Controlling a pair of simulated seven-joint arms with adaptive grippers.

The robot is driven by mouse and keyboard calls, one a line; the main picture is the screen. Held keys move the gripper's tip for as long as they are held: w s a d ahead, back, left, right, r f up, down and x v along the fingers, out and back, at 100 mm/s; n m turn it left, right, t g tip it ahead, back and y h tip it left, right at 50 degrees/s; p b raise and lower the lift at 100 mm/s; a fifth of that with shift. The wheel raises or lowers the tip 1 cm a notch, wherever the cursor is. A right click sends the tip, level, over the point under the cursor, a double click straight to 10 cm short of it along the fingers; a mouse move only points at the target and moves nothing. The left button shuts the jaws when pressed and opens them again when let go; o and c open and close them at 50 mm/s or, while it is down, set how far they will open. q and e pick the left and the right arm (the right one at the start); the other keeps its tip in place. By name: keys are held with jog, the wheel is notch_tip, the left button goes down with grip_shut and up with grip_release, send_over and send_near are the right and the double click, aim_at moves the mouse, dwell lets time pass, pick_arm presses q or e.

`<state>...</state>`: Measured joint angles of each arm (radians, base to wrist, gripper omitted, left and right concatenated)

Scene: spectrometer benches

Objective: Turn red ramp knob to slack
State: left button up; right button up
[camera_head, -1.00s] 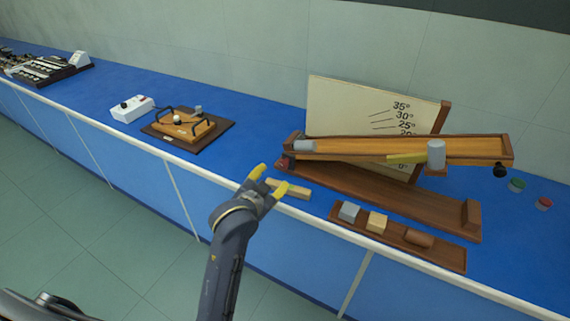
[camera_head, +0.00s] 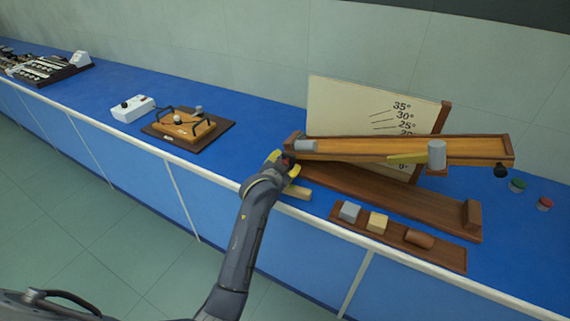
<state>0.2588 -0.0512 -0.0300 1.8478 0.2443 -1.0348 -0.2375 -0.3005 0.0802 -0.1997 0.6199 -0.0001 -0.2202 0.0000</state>
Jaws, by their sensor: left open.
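The wooden inclined ramp (camera_head: 405,147) stands on the blue bench in front of a board with an angle scale (camera_head: 372,104). At the ramp's left, hinge end, the red knob is mostly hidden by my left gripper (camera_head: 285,163). The gripper's yellow-tipped fingers are open, one on either side of where the knob sits. I cannot tell whether they touch it. My right gripper is not in view.
A pale wooden block (camera_head: 298,191) lies just below my gripper. A tray (camera_head: 451,256) with several small blocks is at the bench's front edge. A brown apparatus (camera_head: 216,137) and a white box (camera_head: 132,109) stand to the left, with clear bench between.

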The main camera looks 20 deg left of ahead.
pick_arm(q)
jog(key=shift+w, duration=0.15)
grip_shut()
dwell(0.4)
